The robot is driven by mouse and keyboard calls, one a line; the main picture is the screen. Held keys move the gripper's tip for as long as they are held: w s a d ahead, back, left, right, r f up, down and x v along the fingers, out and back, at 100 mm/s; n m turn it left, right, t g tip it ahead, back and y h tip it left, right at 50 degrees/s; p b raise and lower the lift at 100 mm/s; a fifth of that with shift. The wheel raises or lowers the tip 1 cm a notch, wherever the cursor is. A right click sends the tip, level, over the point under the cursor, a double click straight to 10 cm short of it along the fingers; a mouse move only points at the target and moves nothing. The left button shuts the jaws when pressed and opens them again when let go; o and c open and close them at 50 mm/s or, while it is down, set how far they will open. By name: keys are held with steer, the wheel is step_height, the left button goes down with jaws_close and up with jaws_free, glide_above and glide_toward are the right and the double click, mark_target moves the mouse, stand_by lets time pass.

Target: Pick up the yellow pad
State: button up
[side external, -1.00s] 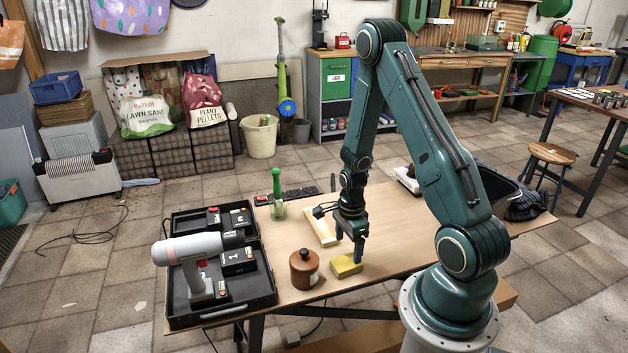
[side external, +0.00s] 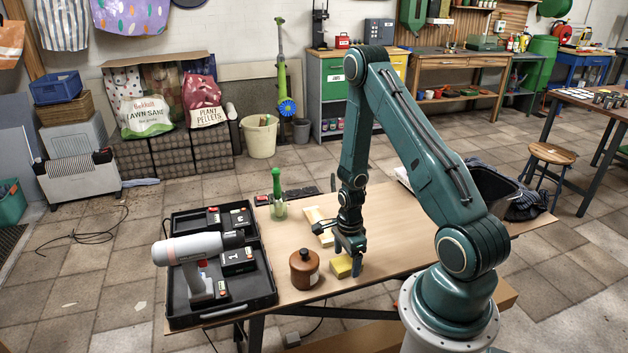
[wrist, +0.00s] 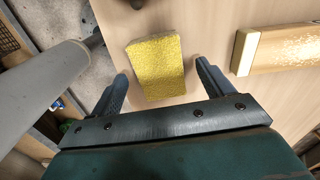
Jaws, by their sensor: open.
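The yellow pad (side external: 341,266) lies flat on the wooden table, right of a brown lidded jar. In the wrist view the yellow pad (wrist: 156,67) lies ahead of and between my two fingers, with its near end reaching the gap between the tips. My gripper (side external: 349,263) is low over the table right at the pad, with its fingers pointing down. In the wrist view my gripper (wrist: 162,82) is open, with a finger on each side of the pad's near end and gaps visible on both sides. In the side view one finger partly hides the pad's right end.
The brown jar (side external: 304,269) stands just left of the pad. A black open case (side external: 262,288) with a drill (side external: 197,262) lies further left. A wooden block (side external: 319,222) lies behind the pad.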

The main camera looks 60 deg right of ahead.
steer(key=shift+f, duration=0.4)
steer(key=c, duration=1.1)
